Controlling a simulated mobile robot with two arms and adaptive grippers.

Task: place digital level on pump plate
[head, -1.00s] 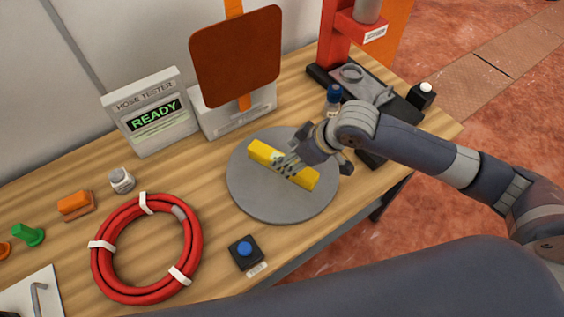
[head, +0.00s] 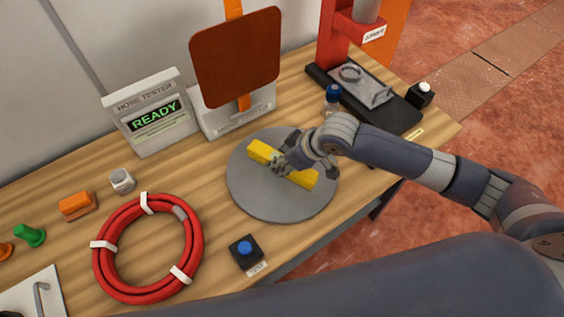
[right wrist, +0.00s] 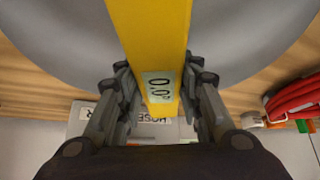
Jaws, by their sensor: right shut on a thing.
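The digital level is a yellow bar (head: 303,178) over the round grey plate (head: 262,205), lying diagonally across it. My right gripper (head: 279,165) is shut on the level near its middle and partly hides it. I cannot tell whether the level touches the plate. My left gripper is not in view.
A hose tester (head: 151,112) reading READY stands behind, beside a stand with a brown panel (head: 236,58). A red hose coil (head: 105,258) lies left of the plate. A blue button box (head: 245,252) is in front. A blue-capped bottle (head: 333,97) stands behind my right arm.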

